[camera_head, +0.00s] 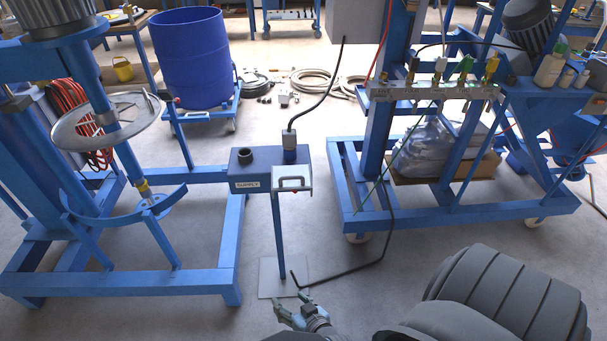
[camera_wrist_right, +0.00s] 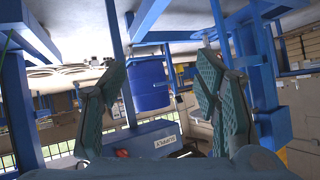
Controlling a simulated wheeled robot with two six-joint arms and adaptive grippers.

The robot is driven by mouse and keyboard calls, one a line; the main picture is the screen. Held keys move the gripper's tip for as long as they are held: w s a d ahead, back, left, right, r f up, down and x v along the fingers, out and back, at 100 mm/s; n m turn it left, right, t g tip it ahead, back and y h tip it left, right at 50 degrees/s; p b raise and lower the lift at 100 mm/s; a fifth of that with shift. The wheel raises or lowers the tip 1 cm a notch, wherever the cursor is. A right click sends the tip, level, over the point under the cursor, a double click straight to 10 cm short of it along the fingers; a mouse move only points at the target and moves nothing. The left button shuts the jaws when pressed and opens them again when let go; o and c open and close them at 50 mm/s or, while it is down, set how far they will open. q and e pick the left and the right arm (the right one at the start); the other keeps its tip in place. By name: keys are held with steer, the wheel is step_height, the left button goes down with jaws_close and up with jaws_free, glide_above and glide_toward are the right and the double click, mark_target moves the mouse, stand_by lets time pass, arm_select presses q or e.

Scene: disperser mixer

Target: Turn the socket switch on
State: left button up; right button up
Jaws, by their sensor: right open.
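The blue supply box (camera_head: 262,172) stands on a thin post in the middle of the head view, with a "SUPPLY" label on its front. A black round socket (camera_head: 245,155) is on its top left, and a plug with a black cable (camera_head: 290,142) stands at its top right. A grey bracket-like cover (camera_head: 292,180) is at its right front. In the right wrist view, the box (camera_wrist_right: 145,140) shows low between the fingers, with a small red-orange part (camera_wrist_right: 122,153). I cannot tell whether that is the switch. My right gripper (camera_head: 291,302) is open and empty, in front of and below the box.
A blue frame with a round plate (camera_head: 110,118) stands left of the box. A wheeled blue rack (camera_head: 480,212) stands to the right. A bent black rod or cable (camera_head: 345,268) runs near the post's base plate (camera_head: 268,282). A blue drum (camera_head: 190,60) stands behind.

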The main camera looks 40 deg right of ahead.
steer(key=w+d+r+m+t+h+b, duration=0.35)
steer(key=w+r+m+b, duration=0.2)
steer(key=w, duration=0.25)
steer(key=w+d+r+m+h+b, duration=0.1)
steer(key=d+r+m+h+b, duration=0.4)
steer(key=r+m, duration=0.4)
arm_select(q)
step_height(320, 180, down, 16)
steer(key=b, duration=0.2)
steer(key=shift+w+a, duration=0.15)
steer(key=shift+a, duration=0.3)
arm_select(e)
steer(key=w+d+r+n+h, duration=0.1)
steer(key=w+d, duration=0.8)
steer(key=w, duration=0.2)
steer(key=shift+w+r, duration=0.15)
steer(key=shift+r, duration=0.15)
steer(key=shift+g, duration=0.25)
steer(key=c, duration=1.1)
steer(key=shift+c, duration=0.2)
